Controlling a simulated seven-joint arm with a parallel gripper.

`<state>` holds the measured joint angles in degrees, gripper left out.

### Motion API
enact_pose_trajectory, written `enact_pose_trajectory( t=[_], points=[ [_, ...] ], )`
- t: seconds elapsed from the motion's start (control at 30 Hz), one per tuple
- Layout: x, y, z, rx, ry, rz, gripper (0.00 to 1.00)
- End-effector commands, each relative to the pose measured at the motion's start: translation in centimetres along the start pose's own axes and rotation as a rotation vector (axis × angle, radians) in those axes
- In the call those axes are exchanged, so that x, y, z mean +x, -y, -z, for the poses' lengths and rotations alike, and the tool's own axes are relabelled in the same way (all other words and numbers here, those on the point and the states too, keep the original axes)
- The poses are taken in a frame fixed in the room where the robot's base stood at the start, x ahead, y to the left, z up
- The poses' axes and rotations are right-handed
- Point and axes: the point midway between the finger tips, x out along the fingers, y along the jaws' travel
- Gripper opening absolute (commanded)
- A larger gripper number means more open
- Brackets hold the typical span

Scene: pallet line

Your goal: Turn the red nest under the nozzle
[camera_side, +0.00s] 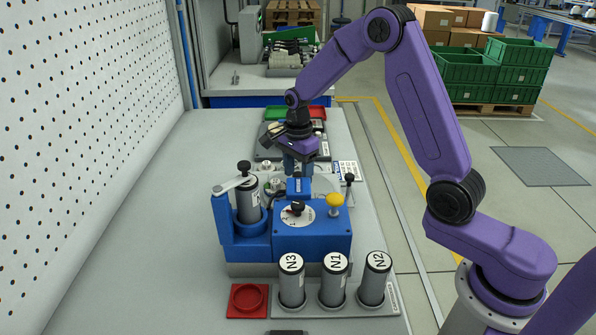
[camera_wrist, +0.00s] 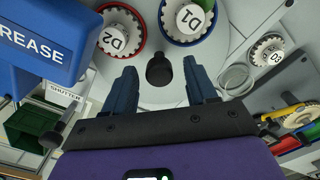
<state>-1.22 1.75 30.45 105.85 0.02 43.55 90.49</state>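In the wrist view a grey turntable (camera_wrist: 150,88) carries a red-rimmed nest (camera_wrist: 143,40) holding a white toothed part marked D2 (camera_wrist: 117,40). Beside it a blue-rimmed nest (camera_wrist: 165,33) holds a part marked D1 (camera_wrist: 190,17). A black knob (camera_wrist: 160,70) stands up from the turntable. My gripper (camera_wrist: 162,78) is open, its two blue fingers on either side of the knob with gaps showing. In the side view my gripper (camera_side: 298,172) points down just behind the blue GREASE block (camera_side: 298,187). The red nest is right of that block in the wrist view. The nozzle itself is not visible.
The blue machine (camera_side: 312,240) has a dial, a yellow button (camera_side: 335,202) and a clamped canister (camera_side: 248,202). Canisters N3 (camera_side: 292,280), N1 (camera_side: 334,279) and N2 (camera_side: 374,278) stand in front, beside a red tray (camera_side: 235,300). The bench's left side is clear.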

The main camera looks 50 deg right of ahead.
Motion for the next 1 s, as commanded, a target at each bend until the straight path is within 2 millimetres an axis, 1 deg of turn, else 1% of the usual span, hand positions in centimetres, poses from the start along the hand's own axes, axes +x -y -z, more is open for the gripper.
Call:
enact_pose_trajectory(
  t=[0.2,0.27,0.37,0.8,1.0],
  points=[
    [-0.3,0.0,0.0,-0.002,0.0,-0.001,0.57],
    [-0.8,0.0,0.0,-0.002,0.0,0.002,0.57],
    [-2.2,0.1,-0.1,-0.002,0.0,0.004,0.57],
    [-11.4,0.1,0.0,-0.002,0.0,0.004,0.57],
    [-15.0,0.0,0.0,-0.001,0.0,0.003,0.57]
  ],
)
